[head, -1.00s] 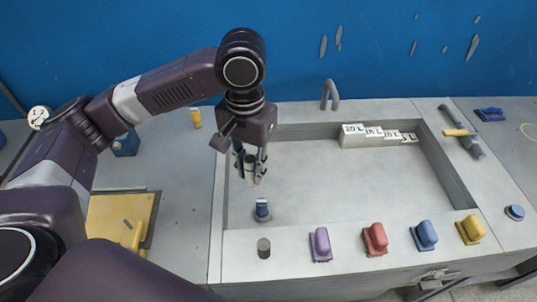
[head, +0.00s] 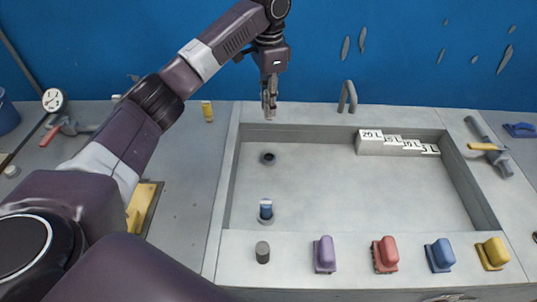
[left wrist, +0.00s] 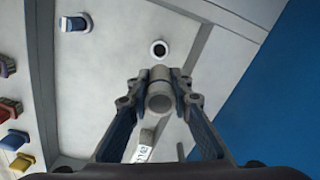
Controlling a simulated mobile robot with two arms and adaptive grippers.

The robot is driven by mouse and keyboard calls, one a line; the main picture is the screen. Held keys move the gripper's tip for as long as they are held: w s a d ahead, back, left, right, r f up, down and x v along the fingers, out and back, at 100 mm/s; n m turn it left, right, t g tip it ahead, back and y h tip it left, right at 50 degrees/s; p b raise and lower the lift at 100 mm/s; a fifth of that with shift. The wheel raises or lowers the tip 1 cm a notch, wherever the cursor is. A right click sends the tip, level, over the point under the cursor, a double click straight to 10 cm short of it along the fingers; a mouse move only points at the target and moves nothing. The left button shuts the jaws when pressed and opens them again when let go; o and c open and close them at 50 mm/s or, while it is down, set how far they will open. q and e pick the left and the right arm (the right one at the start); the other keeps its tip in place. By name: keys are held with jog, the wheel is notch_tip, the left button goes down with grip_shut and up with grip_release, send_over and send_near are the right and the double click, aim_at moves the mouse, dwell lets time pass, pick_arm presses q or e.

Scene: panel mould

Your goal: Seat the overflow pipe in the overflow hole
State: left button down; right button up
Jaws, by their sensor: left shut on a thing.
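My left gripper (head: 269,110) is high over the back left of the basin. In the left wrist view its fingers (left wrist: 158,98) are shut on a grey pipe (left wrist: 160,85), seen nearly end-on. In the head view the pipe is hard to tell from the fingers. The open, ringed overflow hole (head: 268,158) is in the basin floor at the back left. It also shows in the left wrist view (left wrist: 159,49), beyond the pipe and apart from it. My right gripper is not in view.
A blue-topped plug (head: 265,207) stands in another floor fitting nearer the front. A dark grey cylinder (head: 262,252) and several coloured handled blocks (head: 325,254) line the front rim. White labelled steps (head: 385,143) and a bent spout (head: 347,96) are at the back. The basin's middle is clear.

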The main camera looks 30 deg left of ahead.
pick_arm(q)
jog(key=shift+f+p, duration=0.55)
jog(key=shift+f, duration=8.3)
jog(key=c, duration=1.7)
grip_release()
jog(key=shift+f, duration=0.15)
jog(key=shift+c, duration=0.2)
jog(key=shift+r, duration=0.25)
notch_tip(320, 180, up, 12)
jog(key=shift+f+b, duration=0.1)
jog(key=shift+b, duration=0.5)
